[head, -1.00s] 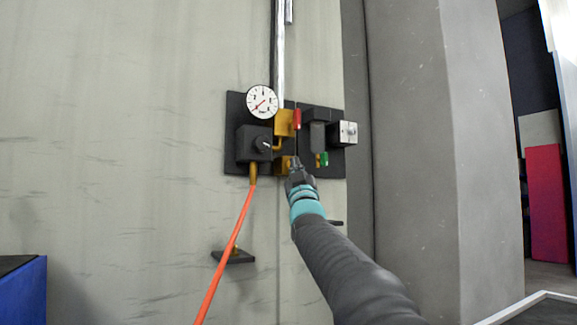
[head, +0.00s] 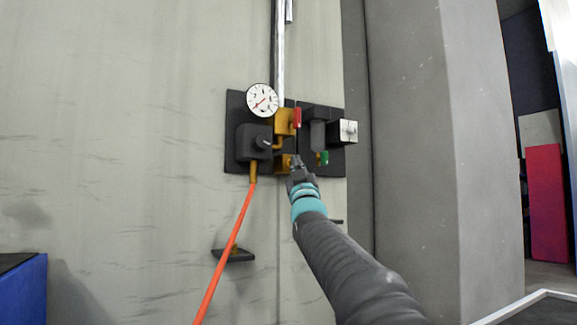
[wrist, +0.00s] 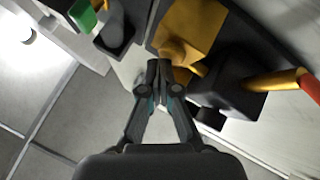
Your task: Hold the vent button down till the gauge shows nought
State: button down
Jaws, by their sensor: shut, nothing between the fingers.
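The round white gauge (head: 262,100) with a red needle sits at the upper left of the dark wall panel (head: 233,128). The needle slants toward the lower left; its reading is too small to make out. My gripper (head: 296,160) is shut and empty, its tips at the lower brass block (head: 282,163). In the wrist view the shut fingertips (wrist: 159,64) overlap the lower edge of a brass block (wrist: 188,30). I cannot tell whether they touch it. The vent button is not discernible; the fingers may hide it.
A grey pillar (head: 410,130) stands to the right.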

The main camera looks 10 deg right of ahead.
jog(key=shift+s+d+b, duration=0.2)
jog(key=shift+s+b, duration=0.25)
jog(key=shift+s, duration=0.15)
jog(key=shift+s, duration=0.15)
jog(key=s+b, duration=0.1)
jog(key=s+d+b, duration=0.1)
jog(key=s, duration=0.1)
jog(key=s+b, duration=0.1)
jog(key=shift+s+d+b, duration=0.25)
jog(key=shift+d+b, duration=0.05)
jog(key=shift+b, duration=0.05)
jog(key=shift+w, duration=0.1)
